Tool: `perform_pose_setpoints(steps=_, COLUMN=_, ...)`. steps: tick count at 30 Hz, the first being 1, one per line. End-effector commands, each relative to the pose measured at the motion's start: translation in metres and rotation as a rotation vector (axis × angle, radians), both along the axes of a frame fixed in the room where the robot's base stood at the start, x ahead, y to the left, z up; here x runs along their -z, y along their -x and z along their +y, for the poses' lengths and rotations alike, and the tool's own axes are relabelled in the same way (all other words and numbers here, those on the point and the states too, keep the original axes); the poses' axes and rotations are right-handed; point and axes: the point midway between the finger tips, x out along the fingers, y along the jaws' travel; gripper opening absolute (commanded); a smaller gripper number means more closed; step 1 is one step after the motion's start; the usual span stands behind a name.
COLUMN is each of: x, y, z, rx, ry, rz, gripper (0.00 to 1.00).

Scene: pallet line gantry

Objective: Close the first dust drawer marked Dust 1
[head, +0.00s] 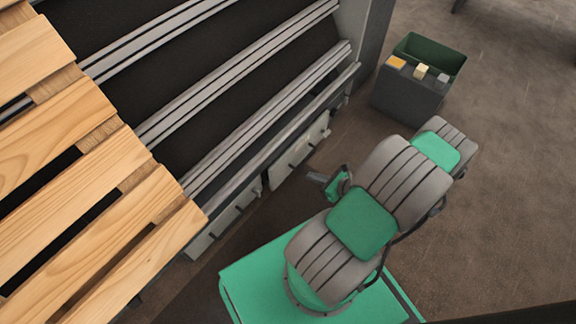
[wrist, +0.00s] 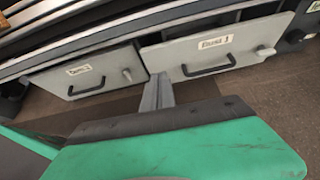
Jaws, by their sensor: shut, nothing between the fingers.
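Two pale grey drawers sit side by side low in the machine's side, each with a dark bar handle, a knob and a small label. In the wrist view, the right drawer (wrist: 215,58) has a blurred label that seems to end in 1, and a dark gap shows above its front. The left drawer (wrist: 85,75) has a label too blurred to read. I cannot tell how far either stands out. They also show in the head view, far drawer (head: 300,152) and near drawer (head: 225,222). My gripper (wrist: 158,88) is shut and empty, in front of the gap between the drawers.
A wooden pallet (head: 80,180) lies on the metal rails (head: 240,130) at the left. A dark bin with a green inside (head: 410,90) stands on the floor beyond my arm. Open floor (head: 510,200) lies to the right.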

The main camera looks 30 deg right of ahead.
Motion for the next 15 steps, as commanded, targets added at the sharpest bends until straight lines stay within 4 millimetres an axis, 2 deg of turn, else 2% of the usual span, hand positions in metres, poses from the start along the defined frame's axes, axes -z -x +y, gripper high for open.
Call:
perform_pose_setpoints(steps=5, x=0.01, y=-0.01, z=0.007, rx=-0.025, ry=0.027, rz=-0.007, gripper=0.0)
perform_pose_setpoints(steps=15, x=0.049, y=-0.068, z=0.029, rx=-0.027, ry=0.027, rz=-0.006, gripper=0.0)
